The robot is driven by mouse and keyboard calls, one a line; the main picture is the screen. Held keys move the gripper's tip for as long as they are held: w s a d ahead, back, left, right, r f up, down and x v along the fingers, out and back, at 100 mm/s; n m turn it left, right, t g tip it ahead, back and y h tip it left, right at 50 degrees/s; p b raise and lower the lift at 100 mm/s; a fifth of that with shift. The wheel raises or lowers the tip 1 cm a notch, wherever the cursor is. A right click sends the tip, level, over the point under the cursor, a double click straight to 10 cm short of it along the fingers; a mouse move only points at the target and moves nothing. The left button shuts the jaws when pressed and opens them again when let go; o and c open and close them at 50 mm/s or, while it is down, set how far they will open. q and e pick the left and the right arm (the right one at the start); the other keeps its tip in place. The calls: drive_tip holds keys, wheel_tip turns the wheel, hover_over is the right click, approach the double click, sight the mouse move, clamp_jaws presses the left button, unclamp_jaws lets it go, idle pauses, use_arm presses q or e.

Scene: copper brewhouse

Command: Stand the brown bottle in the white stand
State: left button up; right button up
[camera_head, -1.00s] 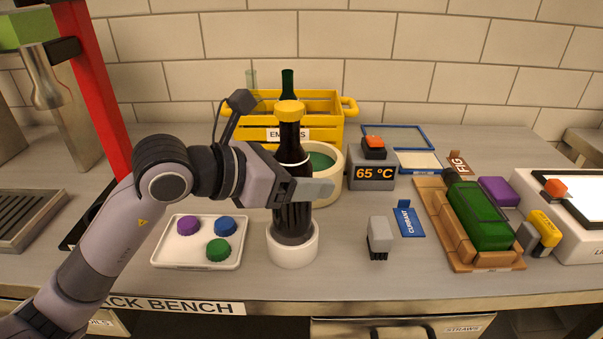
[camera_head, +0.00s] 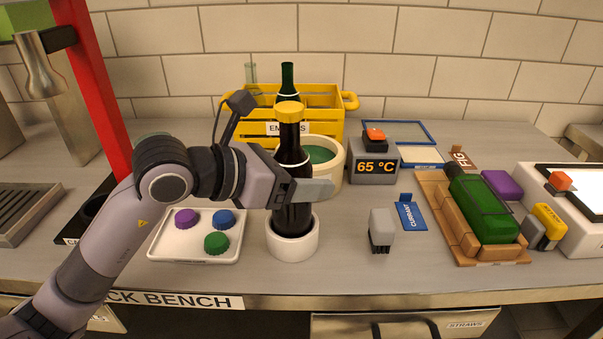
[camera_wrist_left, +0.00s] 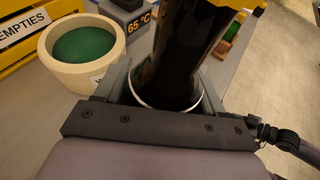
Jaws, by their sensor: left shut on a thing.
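The brown bottle (camera_head: 291,215), dark with a yellow cap, stands upright with its lower end inside the round white stand (camera_head: 293,246) near the front of the bench. My left gripper (camera_head: 308,188) is shut on the bottle's body from the left. Whether the base touches the stand's floor is hidden.
A white tray (camera_head: 165,252) with purple, blue and green caps lies left of the stand. A grey brush (camera_head: 381,228) stands to the right. Behind are a cream pot (camera_head: 333,172), a 65 °C display (camera_head: 373,168) and a yellow crate (camera_head: 326,130). A green bottle (camera_head: 484,210) lies in a wooden cradle.

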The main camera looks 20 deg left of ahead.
use_arm(q)
drive_tip(key=shift+f+b, duration=1.8)
use_arm(e)
drive_tip(key=shift+f, duration=1.75)
use_arm(q)
drive_tip(key=o, duration=1.3)
drive_tip(key=shift+c, duration=0.2)
use_arm(e)
drive_tip(key=shift+f, duration=0.1)
use_arm(q)
drive_tip(key=shift+f, duration=0.15)
drive_tip(key=shift+s+a+r, duration=0.2)
drive_tip(key=shift+s+a, duration=0.1)
drive_tip(key=v, duration=0.6)
drive_tip(key=shift+r, duration=0.2)
use_arm(e)
drive_tip(key=shift+w+a+r, duration=0.25)
drive_tip(key=shift+a+r, duration=0.05)
drive_tip(key=shift+r, duration=0.3)
